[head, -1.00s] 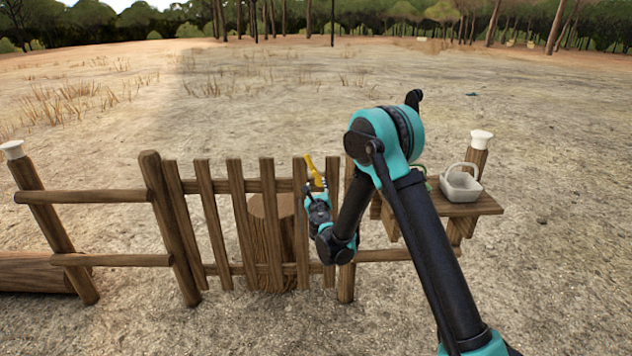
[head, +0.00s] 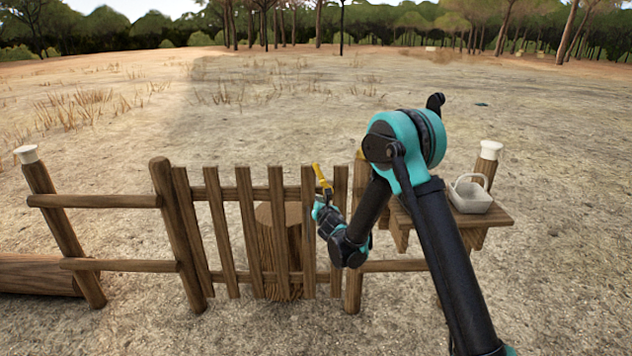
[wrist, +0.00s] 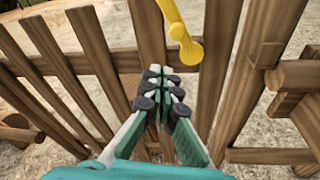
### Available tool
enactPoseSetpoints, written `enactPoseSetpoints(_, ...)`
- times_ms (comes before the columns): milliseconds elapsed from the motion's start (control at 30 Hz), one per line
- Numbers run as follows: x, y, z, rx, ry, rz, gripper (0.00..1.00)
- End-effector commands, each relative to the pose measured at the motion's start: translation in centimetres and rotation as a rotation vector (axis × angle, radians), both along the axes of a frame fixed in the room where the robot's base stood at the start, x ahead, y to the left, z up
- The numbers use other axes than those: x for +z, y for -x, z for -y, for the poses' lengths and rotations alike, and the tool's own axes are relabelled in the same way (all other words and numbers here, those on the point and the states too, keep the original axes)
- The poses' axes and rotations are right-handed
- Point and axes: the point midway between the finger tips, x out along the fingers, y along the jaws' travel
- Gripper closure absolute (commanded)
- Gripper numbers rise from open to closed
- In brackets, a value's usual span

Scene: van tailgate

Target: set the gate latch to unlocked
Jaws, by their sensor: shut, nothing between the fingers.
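The yellow latch handle (head: 320,175) is at the upper right of the wooden gate (head: 246,230), tilted with its top end leaning left. In the wrist view the latch handle (wrist: 176,22) runs down to a thick rounded end, just above and right of my fingertips. My gripper (head: 327,195) is just below the latch in the head view. In the wrist view my gripper (wrist: 160,76) has its fingers together and empty, with a small visible gap from the latch. The latch's pivot is unclear.
Fence rails (head: 95,201) extend left of the gate. A stump (head: 278,215) stands behind the slats. At right, a wooden shelf (head: 495,219) holds a pale basket (head: 470,197). Open dry ground lies beyond the fence.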

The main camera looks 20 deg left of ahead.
Motion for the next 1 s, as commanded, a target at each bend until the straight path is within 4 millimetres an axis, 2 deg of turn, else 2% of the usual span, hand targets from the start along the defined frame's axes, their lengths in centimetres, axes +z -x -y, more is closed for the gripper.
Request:
enactPoseSetpoints(200, 1.4, -0.4, -1.7, 0.024, -0.402, -0.216, 1.0)
enactPoseSetpoints(400, 3.0, -0.8, -2.3, 0.027, -0.656, -0.337, 1.0)
enactPoseSetpoints(667, 3.4, -1.6, -3.0, 0.026, -0.734, -0.372, 1.0)
enactPoseSetpoints(1000, 2.5, -6.6, -6.2, 0.027, -0.732, -0.372, 1.0)
